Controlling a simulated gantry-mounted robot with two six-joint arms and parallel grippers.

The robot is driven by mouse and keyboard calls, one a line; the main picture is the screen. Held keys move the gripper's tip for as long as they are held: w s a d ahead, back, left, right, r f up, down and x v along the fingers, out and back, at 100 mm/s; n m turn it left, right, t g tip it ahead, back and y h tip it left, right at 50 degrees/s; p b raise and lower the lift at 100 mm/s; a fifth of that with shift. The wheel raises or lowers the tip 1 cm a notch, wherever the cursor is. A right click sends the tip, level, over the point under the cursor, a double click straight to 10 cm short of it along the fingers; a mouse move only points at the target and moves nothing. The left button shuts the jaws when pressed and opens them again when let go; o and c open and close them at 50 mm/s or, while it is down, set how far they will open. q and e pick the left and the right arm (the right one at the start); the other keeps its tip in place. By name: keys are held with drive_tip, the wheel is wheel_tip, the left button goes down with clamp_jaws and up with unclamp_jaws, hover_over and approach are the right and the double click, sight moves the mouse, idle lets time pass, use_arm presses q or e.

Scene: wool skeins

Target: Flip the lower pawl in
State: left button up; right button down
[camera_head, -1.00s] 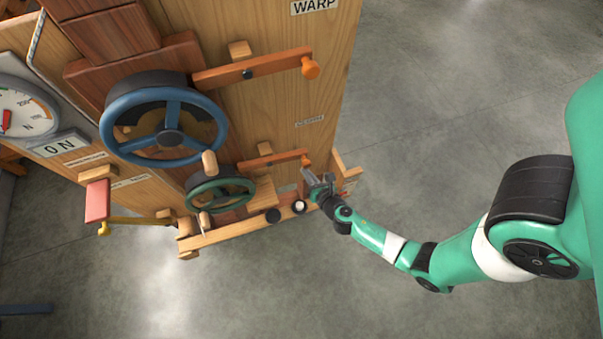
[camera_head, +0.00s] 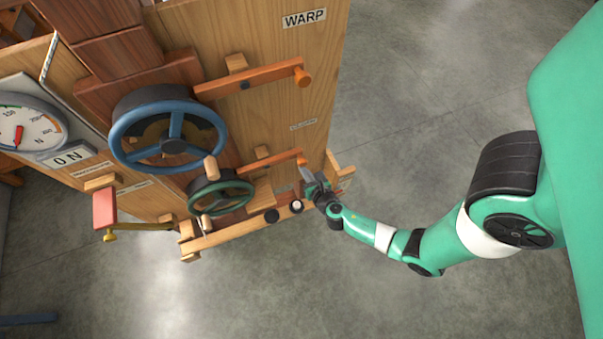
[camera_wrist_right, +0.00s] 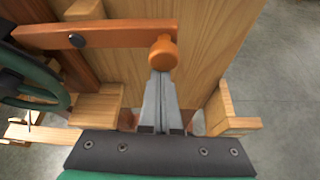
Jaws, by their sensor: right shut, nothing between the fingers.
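The lower pawl (camera_head: 266,161) is a short orange wooden bar with a round knob (camera_head: 301,161) at its right end, above the green handwheel (camera_head: 222,191). In the right wrist view the pawl (camera_wrist_right: 100,35) runs nearly level from a dark pivot to its orange knob (camera_wrist_right: 163,54). My right gripper (camera_head: 307,174) is just below the knob. Its grey fingers (camera_wrist_right: 161,78) are shut and empty, with their tips at the knob's lower edge; I cannot tell whether they touch it. My left gripper is not in view.
The upper pawl (camera_head: 250,79) has a similar knob, higher on the wooden panel. A large blue handwheel (camera_head: 168,140) stands to the left. Wooden blocks and a ledge (camera_head: 235,236) lie below the pawl. A wooden stop (camera_wrist_right: 232,122) sits right of my fingers. Right of the panel is open floor.

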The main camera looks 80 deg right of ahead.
wheel_tip(320, 180, down, 5)
drive_tip(key=b, duration=0.4)
drive_tip(key=p+v, duration=0.3)
drive_tip(key=v, duration=0.8)
drive_tip(key=shift+w+r, duration=0.3)
